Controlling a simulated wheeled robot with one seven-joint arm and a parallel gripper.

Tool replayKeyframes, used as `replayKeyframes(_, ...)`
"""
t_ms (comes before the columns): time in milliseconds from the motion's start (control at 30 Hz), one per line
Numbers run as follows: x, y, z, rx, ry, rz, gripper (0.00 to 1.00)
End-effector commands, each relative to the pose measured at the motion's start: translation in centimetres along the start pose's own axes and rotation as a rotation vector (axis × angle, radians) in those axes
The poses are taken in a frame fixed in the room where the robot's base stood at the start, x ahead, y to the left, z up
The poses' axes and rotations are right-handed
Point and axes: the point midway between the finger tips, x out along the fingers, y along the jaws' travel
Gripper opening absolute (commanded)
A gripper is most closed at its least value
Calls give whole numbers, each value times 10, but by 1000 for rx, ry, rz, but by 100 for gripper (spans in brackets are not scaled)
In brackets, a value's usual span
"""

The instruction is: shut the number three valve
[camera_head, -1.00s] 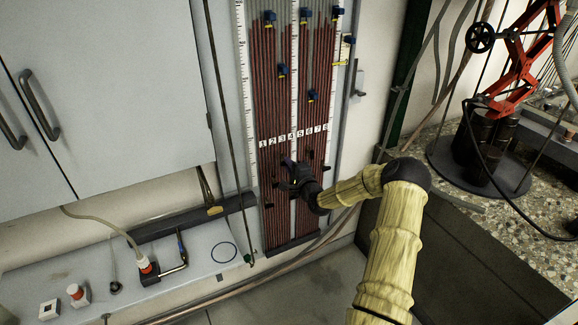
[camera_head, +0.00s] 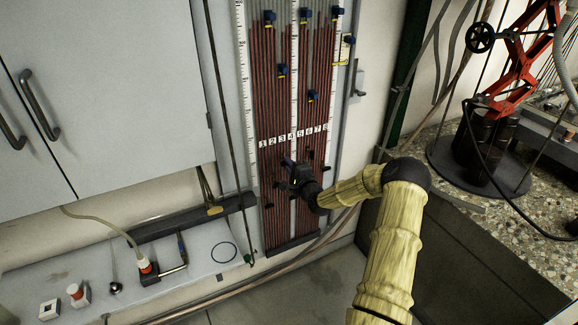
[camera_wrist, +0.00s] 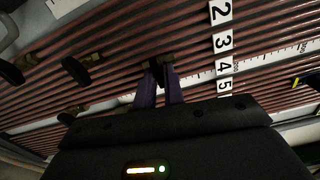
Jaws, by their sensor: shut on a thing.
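The valve panel (camera_head: 275,110) has red tubes with number labels (camera_head: 292,137) across them. The labels 2 to 5 show in the wrist view, with label 3 (camera_wrist: 222,42) above label 4. My gripper (camera_head: 287,162) is at the panel, below the labels. In the wrist view my gripper's purple fingers (camera_wrist: 159,78) are shut on a small black valve handle (camera_wrist: 153,66). The handle lies around the lines of labels 3 and 4; I cannot tell surely which tube it is on. The fingers hide part of it.
Other black valves (camera_wrist: 75,68) sit close by on neighbouring tubes. Blue valves (camera_head: 282,70) are higher on the panel. A grey cabinet (camera_head: 110,90) stands at left above a white counter (camera_head: 205,260). A red jack (camera_head: 515,65) stands at right.

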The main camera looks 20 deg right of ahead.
Motion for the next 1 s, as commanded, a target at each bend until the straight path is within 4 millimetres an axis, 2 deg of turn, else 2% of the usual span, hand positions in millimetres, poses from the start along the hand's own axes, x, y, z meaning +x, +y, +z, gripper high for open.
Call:
replayKeyframes(133, -2, 4, -2, 4, 4, 8, 0)
replayKeyframes(167, -2, 4, -2, 4, 4, 9, 16)
replayKeyframes(233, -2, 4, -2, 3, 3, 8, 30)
replayKeyframes(667, -7, 1, -1, 1, 1, 2, 30)
replayKeyframes(867, -32, 1, -1, 2, 1, 4, 30)
replayKeyframes(1000, -57, 1, -1, 2, 3, 5, 30)
